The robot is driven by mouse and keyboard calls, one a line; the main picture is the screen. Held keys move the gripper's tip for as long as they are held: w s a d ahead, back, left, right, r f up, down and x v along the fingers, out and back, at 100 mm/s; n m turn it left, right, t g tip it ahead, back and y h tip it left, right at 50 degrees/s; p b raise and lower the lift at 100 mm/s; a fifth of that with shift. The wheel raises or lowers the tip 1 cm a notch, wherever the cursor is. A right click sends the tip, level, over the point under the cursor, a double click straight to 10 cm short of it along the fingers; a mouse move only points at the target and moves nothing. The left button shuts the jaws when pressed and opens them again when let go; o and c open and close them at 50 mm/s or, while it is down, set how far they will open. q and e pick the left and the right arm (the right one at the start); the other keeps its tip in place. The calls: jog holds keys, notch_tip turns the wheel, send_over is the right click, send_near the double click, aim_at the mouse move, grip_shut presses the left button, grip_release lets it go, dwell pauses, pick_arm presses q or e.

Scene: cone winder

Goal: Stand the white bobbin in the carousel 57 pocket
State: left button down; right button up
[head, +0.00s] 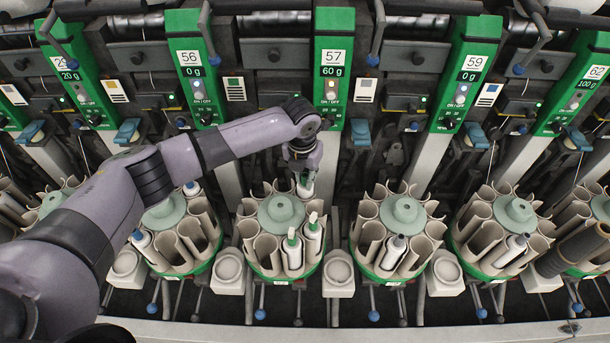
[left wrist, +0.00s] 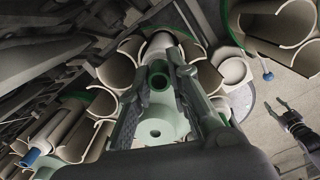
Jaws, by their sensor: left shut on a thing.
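My left gripper (head: 303,172) is shut on the white bobbin (head: 305,188), which has a green tip and is partly hidden by the fingers. The bobbin is at the back of the carousel 57 (head: 282,210), below the green 57 panel. It looks roughly upright; whether its foot is inside a pocket is hidden. In the left wrist view the bobbin's green tip (left wrist: 158,76) sits between the fingers, near the pale green hub (left wrist: 160,130). My right gripper (left wrist: 282,108) shows small at the right of that view, apparently open and empty.
Two green-tipped bobbins (head: 292,250) stand in front pockets of the same carousel. Neighbouring carousels stand close at left (head: 165,215) and right (head: 403,212), some holding bobbins. The green 57 panel (head: 332,85) rises behind. Small cream cups (head: 338,270) sit between carousels.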

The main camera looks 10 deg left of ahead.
pick_arm(q)
jog(key=shift+f+b, duration=0.5)
jog(key=shift+f, duration=0.45)
jog(key=c, duration=1.4)
grip_release()
jog(key=r, duration=0.4)
jog(key=s+r, duration=0.1)
jog(key=r, duration=0.7)
jog(key=shift+s+a, duration=0.15)
jog(key=shift+s, duration=0.05)
